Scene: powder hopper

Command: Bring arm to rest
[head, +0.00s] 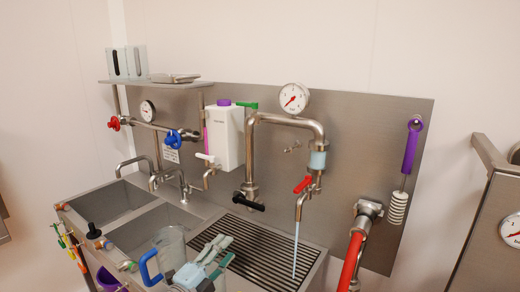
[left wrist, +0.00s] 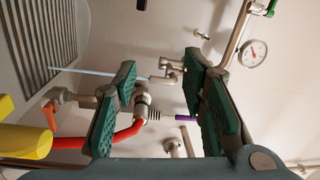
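My left gripper (head: 228,250) is low in the head view, in front of the slatted drain board (head: 262,248). In the left wrist view its two green-padded fingers (left wrist: 165,105) stand wide apart with nothing between them, so it is open and empty. A clear jug (head: 171,246) with a blue handle is just left of the gripper in the head view. Whether they touch, I cannot tell. My right gripper is in neither view.
A red-handled tap (head: 303,185) has a thin pale-blue stream below it, right of my left gripper. A red hose (head: 351,262) hangs farther right. Sink basins (head: 108,202) lie left. A purple-handled brush (head: 410,150) hangs on the steel back panel (head: 375,125).

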